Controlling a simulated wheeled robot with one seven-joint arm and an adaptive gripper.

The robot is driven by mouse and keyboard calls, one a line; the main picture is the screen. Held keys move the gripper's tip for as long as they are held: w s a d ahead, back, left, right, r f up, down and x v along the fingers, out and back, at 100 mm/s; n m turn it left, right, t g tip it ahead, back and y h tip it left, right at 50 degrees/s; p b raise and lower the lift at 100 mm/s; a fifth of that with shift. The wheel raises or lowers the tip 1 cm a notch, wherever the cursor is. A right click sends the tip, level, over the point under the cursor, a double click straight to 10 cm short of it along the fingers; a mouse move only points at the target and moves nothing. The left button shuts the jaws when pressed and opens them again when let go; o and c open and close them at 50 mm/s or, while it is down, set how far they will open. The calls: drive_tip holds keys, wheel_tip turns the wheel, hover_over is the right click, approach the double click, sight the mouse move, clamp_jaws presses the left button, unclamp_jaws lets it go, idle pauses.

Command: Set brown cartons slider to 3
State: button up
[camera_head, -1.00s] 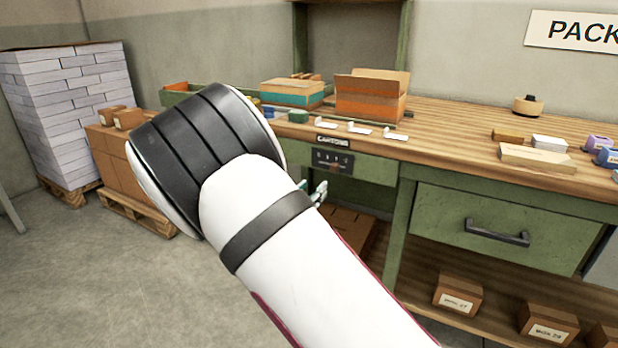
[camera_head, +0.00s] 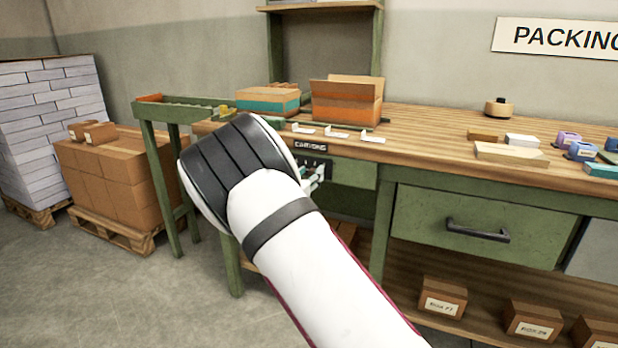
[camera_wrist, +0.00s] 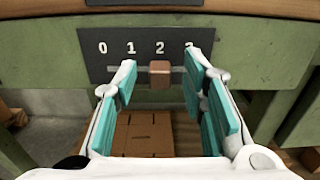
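The slider panel (camera_wrist: 97,67) is a dark plate marked 0, 1, 2 and 3 on the green bench front. Its brown slider knob (camera_wrist: 160,73) sits under the 2. My gripper (camera_wrist: 159,84) is open, its teal-padded fingers on either side of the knob with a gap at each side. The right finger partly covers the 3. In the head view, my gripper (camera_head: 313,174) is at the panel (camera_head: 327,172), under the CARTONS sign (camera_head: 311,147); my arm hides part of this area, and the knob cannot be made out there.
The wooden bench top (camera_head: 430,135) overhangs the panel. A green drawer (camera_head: 480,222) with a dark handle is to the right. Brown cartons (camera_wrist: 145,132) lie low beneath the panel. An open carton (camera_head: 346,105) stands on the bench. Open floor lies at the left.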

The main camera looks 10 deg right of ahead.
sight(326, 170)
drive_tip(key=shift+w, duration=0.1)
clamp_jaws()
drive_tip(key=shift+s+d, duration=0.55)
drive_tip(key=shift+d, duration=0.2)
drive_tip(key=shift+s+d, duration=0.5)
drive_tip(key=shift+d, duration=0.2)
unclamp_jaws()
drive_tip(key=shift+d, duration=0.1)
drive_tip(key=shift+s+a, duration=0.3)
drive_tip(key=shift+a, duration=0.05)
drive_tip(key=v, duration=1.1)
drive_tip(key=shift+s, duration=0.15)
